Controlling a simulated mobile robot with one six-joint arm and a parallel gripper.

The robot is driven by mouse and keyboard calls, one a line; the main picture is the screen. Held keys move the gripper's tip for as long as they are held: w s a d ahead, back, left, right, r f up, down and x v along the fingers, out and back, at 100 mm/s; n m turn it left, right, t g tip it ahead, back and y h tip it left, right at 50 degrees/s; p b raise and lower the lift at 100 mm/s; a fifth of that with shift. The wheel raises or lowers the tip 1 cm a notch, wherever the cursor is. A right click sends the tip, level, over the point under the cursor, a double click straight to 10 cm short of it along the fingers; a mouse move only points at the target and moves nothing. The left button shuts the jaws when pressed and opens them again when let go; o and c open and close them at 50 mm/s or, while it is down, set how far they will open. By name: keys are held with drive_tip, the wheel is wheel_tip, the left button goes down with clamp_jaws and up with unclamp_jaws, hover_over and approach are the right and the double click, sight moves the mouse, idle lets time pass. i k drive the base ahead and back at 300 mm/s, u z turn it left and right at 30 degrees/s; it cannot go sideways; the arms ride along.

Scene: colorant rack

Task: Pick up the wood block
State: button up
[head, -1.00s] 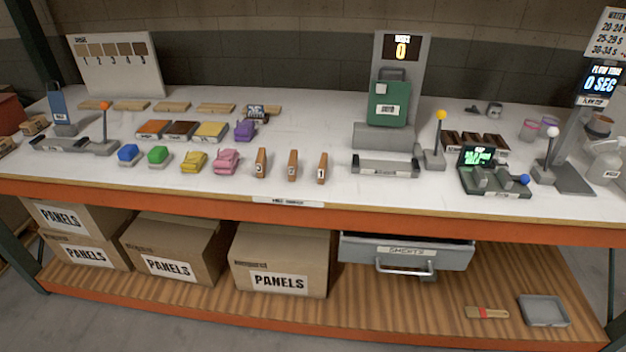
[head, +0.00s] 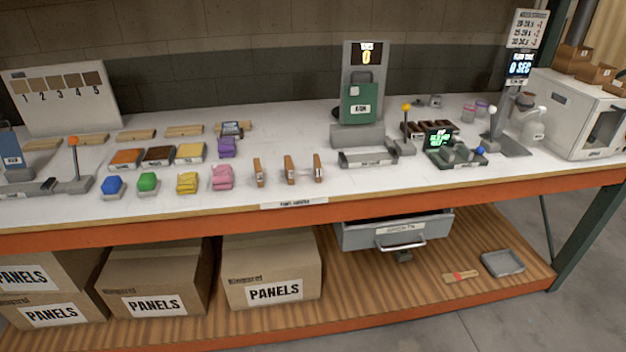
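Three small upright wood blocks stand in a row near the table's front edge, in the middle of the head view: a left one (head: 258,173), a middle one (head: 289,169) and a right one (head: 318,168). Pale marks show beside them, too small to read. Several flat wooden strips, one of them a light strip (head: 184,131), lie along the back left of the table. I cannot tell which piece is the wood block. My gripper is not in view.
Coloured blocks, such as a pink one (head: 222,177), sit left of the upright blocks. A grey stand with a green canister (head: 361,103) is behind right. A lever (head: 405,125) and a white oven-like cabinet (head: 577,117) stand farther right. An open drawer (head: 397,232) hangs below.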

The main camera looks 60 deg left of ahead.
sight(317, 166)
drive_tip(key=k, duration=1.05)
drive_tip(key=u, duration=4.9)
drive_tip(key=i, duration=0.15)
drive_tip(key=z, duration=2.25)
drive_tip(key=i, duration=0.35)
